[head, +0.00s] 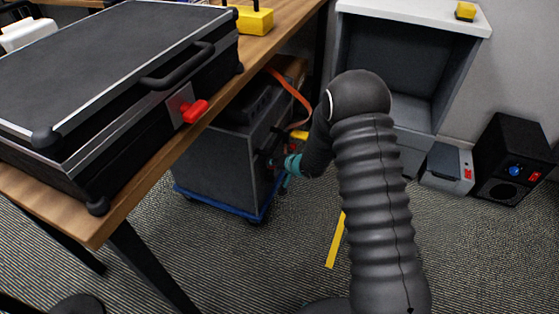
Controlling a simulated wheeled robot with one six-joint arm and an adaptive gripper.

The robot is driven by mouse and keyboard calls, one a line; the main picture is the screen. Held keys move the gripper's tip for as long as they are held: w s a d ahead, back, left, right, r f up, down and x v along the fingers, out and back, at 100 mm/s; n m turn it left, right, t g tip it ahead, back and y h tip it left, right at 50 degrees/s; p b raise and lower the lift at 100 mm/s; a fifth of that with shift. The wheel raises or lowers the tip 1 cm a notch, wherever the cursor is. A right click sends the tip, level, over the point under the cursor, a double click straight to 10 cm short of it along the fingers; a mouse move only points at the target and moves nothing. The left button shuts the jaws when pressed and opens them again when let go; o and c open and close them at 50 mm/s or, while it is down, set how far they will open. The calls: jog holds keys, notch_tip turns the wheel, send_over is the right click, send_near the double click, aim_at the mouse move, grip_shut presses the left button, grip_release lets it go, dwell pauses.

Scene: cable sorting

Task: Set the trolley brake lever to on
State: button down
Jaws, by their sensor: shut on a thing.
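The trolley is a low blue wheeled base (232,208) carrying a grey box (215,165), partly under the table. My gripper (277,163), with teal fingers, is at the right-hand side of the grey box. It is shut on a small part there, which appears to be the brake lever. The fingers and the arm hide most of that part, so its setting cannot be read. A yellow piece (299,135) shows just above the gripper, partly behind my arm.
A wooden table (165,142) holds a black case (90,65) with a red latch (195,111). An orange strap (290,92) hangs above the box. A grey cabinet (412,25), a grey unit (446,168) and a black speaker-like box (512,160) stand right. A yellow floor strip (336,241) lies on open carpet.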

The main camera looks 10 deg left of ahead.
dwell(0.4)
jog(key=c, duration=0.8)
grip_release()
jog(key=v, duration=1.2)
jog(key=shift+w, duration=0.1)
